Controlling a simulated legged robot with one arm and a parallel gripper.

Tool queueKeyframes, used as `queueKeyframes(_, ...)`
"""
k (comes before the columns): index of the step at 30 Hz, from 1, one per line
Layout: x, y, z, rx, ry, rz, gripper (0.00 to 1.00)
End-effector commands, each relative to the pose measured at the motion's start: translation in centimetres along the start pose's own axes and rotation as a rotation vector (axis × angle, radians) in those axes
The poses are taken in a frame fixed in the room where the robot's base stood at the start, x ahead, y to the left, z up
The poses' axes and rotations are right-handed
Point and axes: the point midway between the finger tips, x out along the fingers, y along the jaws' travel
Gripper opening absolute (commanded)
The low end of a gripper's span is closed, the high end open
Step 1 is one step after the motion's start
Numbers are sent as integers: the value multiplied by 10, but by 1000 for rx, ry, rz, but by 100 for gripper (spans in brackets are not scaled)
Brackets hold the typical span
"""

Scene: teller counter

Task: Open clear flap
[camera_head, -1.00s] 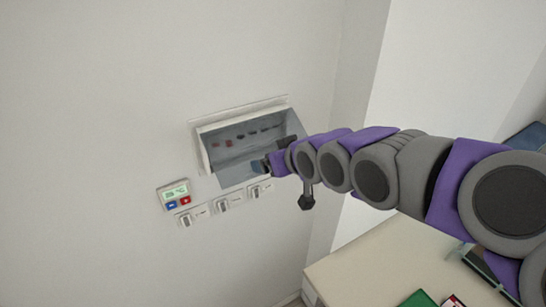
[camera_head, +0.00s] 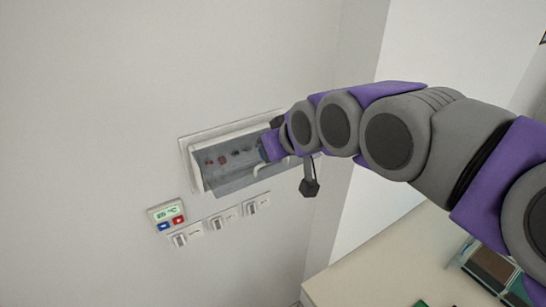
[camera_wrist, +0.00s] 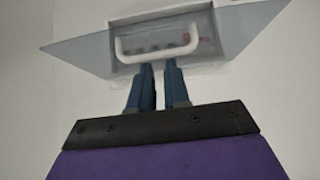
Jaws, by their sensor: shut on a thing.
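The clear flap (camera_head: 232,178) covers a white-framed recess in the wall, with dark and reddish switches showing through it. It stands out at an angle from the wall, its lower edge away from the frame. Its white U-shaped handle (camera_wrist: 155,54) spans the top middle of the wrist view. My gripper (camera_wrist: 160,66) has its two blue fingers at the lower bar of the handle, shut on it with a narrow gap between them. In the head view my purple gripper body hides the right end of the flap.
A small control box (camera_head: 166,214) with a green display and red and blue buttons is on the wall below left. A pale counter (camera_head: 355,275) is at lower right.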

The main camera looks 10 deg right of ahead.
Motion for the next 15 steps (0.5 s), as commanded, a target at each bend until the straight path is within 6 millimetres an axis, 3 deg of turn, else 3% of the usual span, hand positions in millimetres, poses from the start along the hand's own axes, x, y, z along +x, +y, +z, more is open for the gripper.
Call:
queueKeyframes(2, 0, 0, 1, 0, -3, 0, 0)
queueKeyframes(15, 1, -1, 3, 0, -9, -2, 42)
